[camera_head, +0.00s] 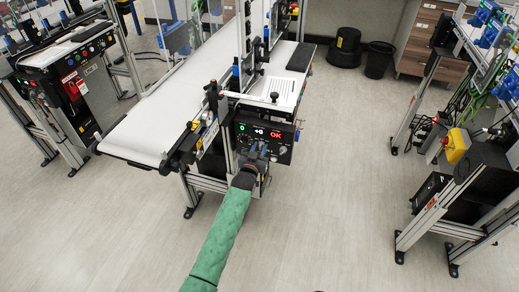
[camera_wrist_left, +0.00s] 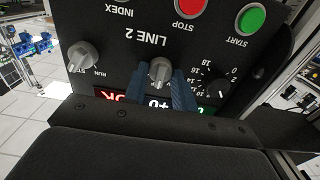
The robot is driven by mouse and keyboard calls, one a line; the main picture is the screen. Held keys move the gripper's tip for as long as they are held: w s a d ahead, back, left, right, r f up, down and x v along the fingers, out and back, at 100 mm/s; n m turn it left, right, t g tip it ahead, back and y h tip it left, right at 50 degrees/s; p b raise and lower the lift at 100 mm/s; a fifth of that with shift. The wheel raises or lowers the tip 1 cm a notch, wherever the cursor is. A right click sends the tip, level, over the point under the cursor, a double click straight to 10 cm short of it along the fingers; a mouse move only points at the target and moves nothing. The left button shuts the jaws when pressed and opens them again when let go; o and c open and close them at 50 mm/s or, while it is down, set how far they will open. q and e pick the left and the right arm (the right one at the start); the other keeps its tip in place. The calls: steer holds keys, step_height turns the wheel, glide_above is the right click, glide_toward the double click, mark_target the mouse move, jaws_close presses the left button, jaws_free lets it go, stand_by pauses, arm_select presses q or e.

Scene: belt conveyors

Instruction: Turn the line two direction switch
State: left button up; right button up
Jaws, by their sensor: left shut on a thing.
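The line two control box (camera_head: 288,148) stands at the near end of the white belt conveyor, with a lit display reading 0, +0 and OK. In the left wrist view its black panel (camera_wrist_left: 120,55) appears upside down, marked LINE 2. A grey rotary knob (camera_wrist_left: 160,69) sits next to that label; its own direction marking is hidden or unreadable. My left gripper (camera_head: 259,151) is at the panel's front. In the left wrist view its blue fingers (camera_wrist_left: 165,88) are shut around this middle knob. My right gripper is not in view.
A red STOP button (camera_wrist_left: 192,7) and green START button (camera_wrist_left: 250,18) are close by. Open floor (camera_head: 340,220) lies to the right.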

arm_select(q)
steer(key=shift+m, duration=1.1)
steer(key=m+b, duration=0.1)
steer(key=m, duration=0.4)
steer(key=shift+m, duration=0.4)
steer(key=shift+d+m+b, duration=0.1)
steer(key=shift+m+b, duration=0.2)
steer(key=shift+m, duration=0.3)
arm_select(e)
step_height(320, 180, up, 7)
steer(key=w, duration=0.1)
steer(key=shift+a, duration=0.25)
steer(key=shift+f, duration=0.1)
arm_select(q)
steer(key=o, duration=1)
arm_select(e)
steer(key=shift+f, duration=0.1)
arm_select(q)
steer(key=shift+s+f, duration=0.1)
